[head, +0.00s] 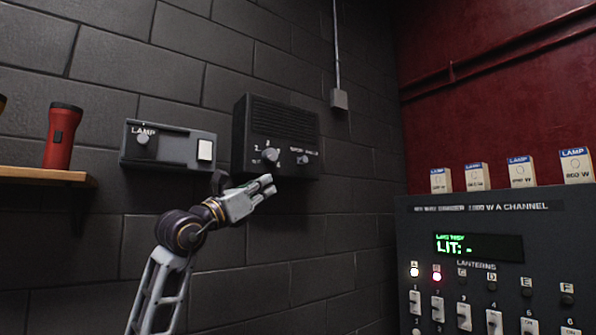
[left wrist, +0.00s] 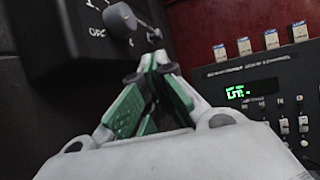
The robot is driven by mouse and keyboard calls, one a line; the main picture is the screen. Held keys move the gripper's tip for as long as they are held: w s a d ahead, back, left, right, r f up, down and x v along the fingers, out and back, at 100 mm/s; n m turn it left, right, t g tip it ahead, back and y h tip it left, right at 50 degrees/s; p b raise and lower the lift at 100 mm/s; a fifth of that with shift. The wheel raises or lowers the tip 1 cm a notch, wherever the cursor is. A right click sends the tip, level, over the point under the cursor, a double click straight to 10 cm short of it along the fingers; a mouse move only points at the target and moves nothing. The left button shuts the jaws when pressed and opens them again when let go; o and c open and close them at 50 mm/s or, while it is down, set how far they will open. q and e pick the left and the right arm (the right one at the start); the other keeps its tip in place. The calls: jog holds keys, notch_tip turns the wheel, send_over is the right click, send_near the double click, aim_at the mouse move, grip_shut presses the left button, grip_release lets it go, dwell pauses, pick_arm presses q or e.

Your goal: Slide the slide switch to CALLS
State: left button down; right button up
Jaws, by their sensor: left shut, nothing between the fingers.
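A black wall box (head: 268,116) with a speaker grille hangs on the dark block wall, and it also fills the upper left of the left wrist view (left wrist: 60,30). It carries a round knob (head: 270,155) with marks around it. To its right is a small light control (head: 302,160), likely the slide switch, under lettering too small to read; in the left wrist view it shows as a small knob (left wrist: 153,34). My left gripper (head: 268,185) is shut and empty, just below the box's lower edge, apart from the small control. My right gripper is not in view.
A grey lamp box (head: 168,146) with a knob and white button is on the wall at left. A red flashlight (head: 62,136) stands on a wooden shelf (head: 40,173). At right is a lantern panel (head: 480,235) with switches and several lamp boxes (head: 520,170) on top.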

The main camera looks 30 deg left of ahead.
pick_arm(q)
jog(key=shift+w, duration=0.1)
jog(key=p, duration=0.3)
send_near(298, 169)
jog(key=s+d, duration=0.2)
jog(key=p+x, duration=0.1)
jog(key=x, duration=0.3)
jog(key=shift+w+d+r, duration=0.15)
jog(key=shift+w+r, duration=0.05)
jog(key=shift+p+x, duration=0.7)
jog(key=shift+x, duration=0.4)
jog(key=shift+w+d+r+p, duration=0.1)
jog(key=shift+w+r+p, duration=0.2)
jog(key=shift+w, duration=0.55)
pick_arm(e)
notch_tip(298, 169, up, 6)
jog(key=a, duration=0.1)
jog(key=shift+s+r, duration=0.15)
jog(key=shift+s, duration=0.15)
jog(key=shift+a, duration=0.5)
